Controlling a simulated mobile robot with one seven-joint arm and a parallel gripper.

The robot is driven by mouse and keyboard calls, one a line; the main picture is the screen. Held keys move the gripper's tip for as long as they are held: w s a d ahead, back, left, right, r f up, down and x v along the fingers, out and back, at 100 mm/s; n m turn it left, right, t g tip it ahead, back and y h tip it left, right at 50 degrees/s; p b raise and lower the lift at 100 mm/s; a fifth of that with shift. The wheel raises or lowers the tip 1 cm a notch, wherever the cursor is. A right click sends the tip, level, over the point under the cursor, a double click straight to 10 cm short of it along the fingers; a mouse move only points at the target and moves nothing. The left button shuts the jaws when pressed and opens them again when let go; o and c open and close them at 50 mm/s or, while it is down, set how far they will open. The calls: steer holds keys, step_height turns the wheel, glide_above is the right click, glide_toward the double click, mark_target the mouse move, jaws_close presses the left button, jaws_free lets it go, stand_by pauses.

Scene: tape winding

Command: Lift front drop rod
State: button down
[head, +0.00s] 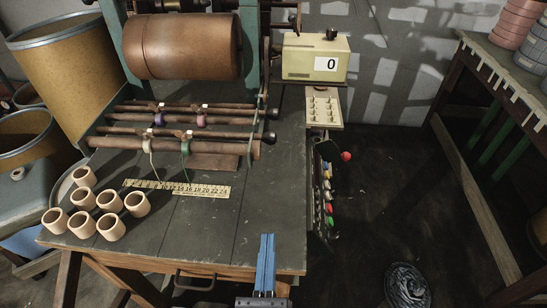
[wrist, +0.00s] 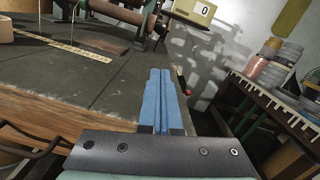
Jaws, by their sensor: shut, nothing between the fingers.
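The winding machine carries several brown horizontal rods below a large copper-coloured drum (head: 190,46). My gripper (head: 267,237), with blue fingers, is shut and empty near the table's front right edge, apart from the rods. The wrist view shows the fingers together (wrist: 160,72) and part of a rod (wrist: 117,12).
Several tan cardboard cores (head: 111,227) stand at the table's front left. A yellow ruler (head: 205,190) lies before the machine. A cream counter box (head: 316,58) reading 0 is at the right. The table's middle right is clear. A shelf with rolls (head: 515,22) stands far right.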

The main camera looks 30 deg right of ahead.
steer(key=p+x, duration=0.1)
steer(key=x, duration=1.9)
steer(key=shift+w, duration=0.1)
steer(key=shift+r, duration=0.2)
